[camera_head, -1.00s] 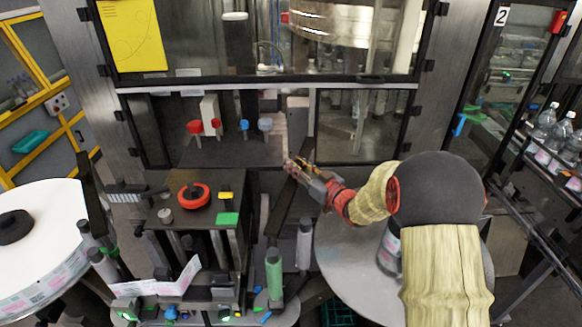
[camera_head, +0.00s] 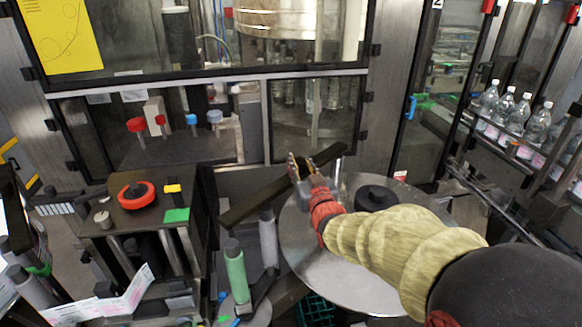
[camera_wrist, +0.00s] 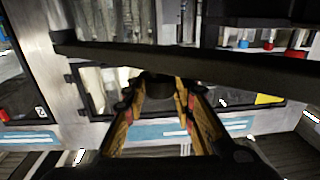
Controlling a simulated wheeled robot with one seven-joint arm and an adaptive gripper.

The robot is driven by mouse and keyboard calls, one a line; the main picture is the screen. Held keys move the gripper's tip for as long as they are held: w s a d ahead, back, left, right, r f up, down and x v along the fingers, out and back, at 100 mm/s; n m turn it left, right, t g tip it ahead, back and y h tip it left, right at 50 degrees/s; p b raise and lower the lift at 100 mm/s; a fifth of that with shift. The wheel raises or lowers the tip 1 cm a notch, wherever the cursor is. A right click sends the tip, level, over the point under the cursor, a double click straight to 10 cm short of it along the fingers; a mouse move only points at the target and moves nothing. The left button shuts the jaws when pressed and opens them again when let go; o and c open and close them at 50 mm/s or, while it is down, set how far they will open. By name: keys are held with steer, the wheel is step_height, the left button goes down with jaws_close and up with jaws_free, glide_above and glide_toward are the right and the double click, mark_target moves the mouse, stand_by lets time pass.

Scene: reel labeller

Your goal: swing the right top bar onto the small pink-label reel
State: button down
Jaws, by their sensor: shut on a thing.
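The right top bar (camera_head: 250,197) is a long dark flat bar. It runs from above the grey rollers up and right to the edge of the round grey plate (camera_head: 300,240). My gripper (camera_head: 300,168) is at the bar's outer part, shut on the bar. In the wrist view the bar (camera_wrist: 240,70) crosses the picture, and a dark round end (camera_wrist: 158,86) sits between my fingers (camera_wrist: 163,105). A black hub (camera_head: 375,198) stands on the plate, right of my gripper. My arm covers the plate's front part beside the hub, and I cannot make out pink labels there.
A green roller (camera_head: 235,272) and a grey roller (camera_head: 268,238) stand below the bar. A block with a red ring (camera_head: 137,194) is at left. The glazed machine front (camera_head: 310,115) is close behind my gripper. Bottles (camera_head: 505,105) stand at far right.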

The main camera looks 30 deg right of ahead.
steer(key=shift+s+d, duration=0.2)
steer(key=shift+s, duration=0.35)
steer(key=c, duration=1.6)
jaws_free()
steer(key=shift+o, duration=0.6)
steer(key=s+a, duration=0.2)
steer(key=s, duration=0.9)
steer(key=shift+s+a, duration=0.2)
steer(key=shift+s, duration=0.2)
